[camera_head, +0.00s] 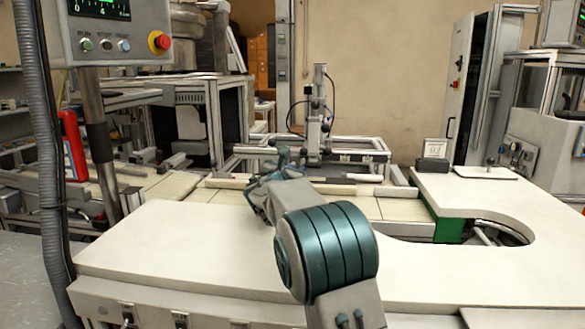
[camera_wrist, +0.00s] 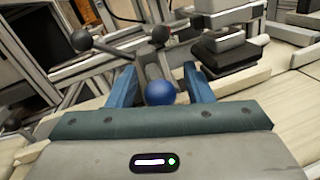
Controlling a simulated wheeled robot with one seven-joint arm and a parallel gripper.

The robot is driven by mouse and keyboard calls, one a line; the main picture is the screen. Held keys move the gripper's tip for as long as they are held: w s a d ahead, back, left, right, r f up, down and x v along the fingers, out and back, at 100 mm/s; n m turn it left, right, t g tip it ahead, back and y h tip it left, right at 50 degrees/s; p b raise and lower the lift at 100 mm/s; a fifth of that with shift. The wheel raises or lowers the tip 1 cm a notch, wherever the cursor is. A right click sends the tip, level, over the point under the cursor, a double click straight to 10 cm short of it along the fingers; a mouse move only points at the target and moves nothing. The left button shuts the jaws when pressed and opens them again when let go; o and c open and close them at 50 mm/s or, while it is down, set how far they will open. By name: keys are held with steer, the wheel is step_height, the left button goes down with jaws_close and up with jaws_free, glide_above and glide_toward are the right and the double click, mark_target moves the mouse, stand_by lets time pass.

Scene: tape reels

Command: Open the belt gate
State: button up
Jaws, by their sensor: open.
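My gripper (camera_head: 283,160) reaches over the pale belt in the middle of the head view. In the wrist view its two blue fingers (camera_wrist: 160,88) stand apart. A blue ball (camera_wrist: 160,92) shows between them, near the palm; I cannot tell what it belongs to or whether it touches the fingers. I cannot tell for sure which part is the belt gate; my arm and gripper hide part of that area in the head view.
A white worktop (camera_head: 170,245) with a curved cutout lies in front. Belt rails and a metal frame (camera_head: 350,150) stand behind my gripper. A control panel (camera_head: 115,35) with a red stop button hangs at left. A small dark block (camera_head: 432,165) sits at right.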

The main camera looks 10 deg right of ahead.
jaws_close()
steer(key=shift+r+p, duration=1.55)
steer(key=shift+r, duration=1.1)
jaws_free()
steer(key=shift+r, duration=0.1)
steer(key=shift+f, duration=0.2)
